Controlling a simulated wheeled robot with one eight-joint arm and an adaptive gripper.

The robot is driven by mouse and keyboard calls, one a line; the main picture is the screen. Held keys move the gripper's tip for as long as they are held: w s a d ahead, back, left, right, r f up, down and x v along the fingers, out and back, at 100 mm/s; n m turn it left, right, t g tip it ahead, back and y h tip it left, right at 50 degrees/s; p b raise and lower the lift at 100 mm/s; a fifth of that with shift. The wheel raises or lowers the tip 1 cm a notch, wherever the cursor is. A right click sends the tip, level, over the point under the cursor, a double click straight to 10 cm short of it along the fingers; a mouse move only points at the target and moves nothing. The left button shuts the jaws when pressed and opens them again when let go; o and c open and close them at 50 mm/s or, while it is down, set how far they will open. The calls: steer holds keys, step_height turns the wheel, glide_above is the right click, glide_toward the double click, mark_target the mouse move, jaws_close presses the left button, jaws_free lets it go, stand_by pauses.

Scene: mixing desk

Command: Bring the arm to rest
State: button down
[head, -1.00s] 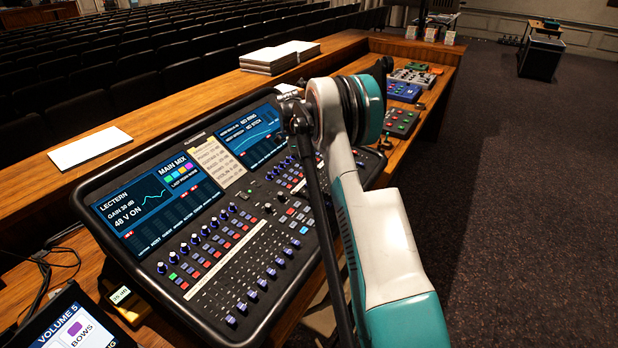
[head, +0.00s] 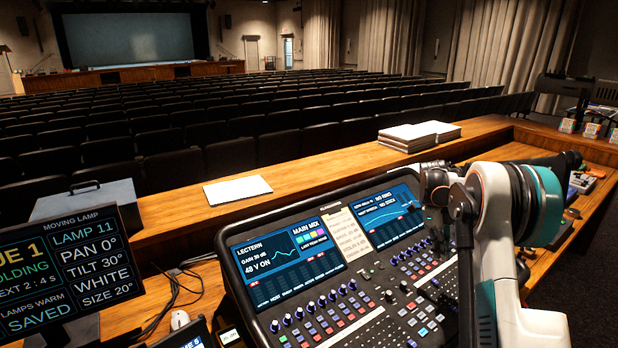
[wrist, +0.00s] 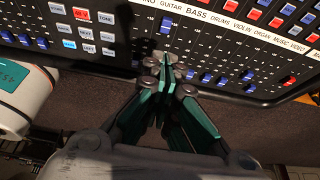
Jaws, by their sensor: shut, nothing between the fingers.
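My arm (head: 499,205), white and teal, stands at the right in the head view, bent in front of the right part of the mixing desk (head: 240,296). I cannot make out my gripper in the head view. In the wrist view my gripper (wrist: 166,66) is shut and empty, its teal and dark fingers drawn together. The fingertips overlap the front edge of the mixing desk, near the blue faders (wrist: 193,74). Whether they touch the desk I cannot tell.
A white sheet (head: 237,190) and stacked papers (head: 408,138) lie on the wooden ledge (head: 300,200). Rows of dark seats (head: 230,155) fill the hall behind.

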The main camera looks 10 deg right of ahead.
steer(key=s+a+r+n+t+b, duration=0.1)
steer(key=s+a+r+n+t, duration=0.1)
steer(key=s+a+r+n, duration=0.4)
steer(key=s+a+r+n+t, duration=0.1)
steer(key=a+r+n, duration=0.4)
steer(key=a, duration=0.3)
steer(key=s+a+r+n+t+b, duration=0.1)
steer(key=s+a+r+n+t, duration=0.1)
steer(key=s+a+r+n, duration=0.4)
steer(key=s+a+n+t+b, duration=0.1)
steer(key=s+a+n+t, duration=0.2)
steer(key=s+a+n, duration=0.5)
steer(key=s+a+f+n+t+y+b, duration=0.1)
steer(key=s+a+f+n+t+b, duration=0.1)
steer(key=s+a+f+n, duration=0.4)
steer(key=s+f, duration=0.2)
steer(key=s, duration=0.2)
steer(key=shift+s+a+f+t+b, duration=0.15)
steer(key=shift+a+f+t+b, duration=0.05)
steer(key=shift+a+t+b, duration=0.15)
steer(key=shift+d, duration=0.1)
stand_by(1.1)
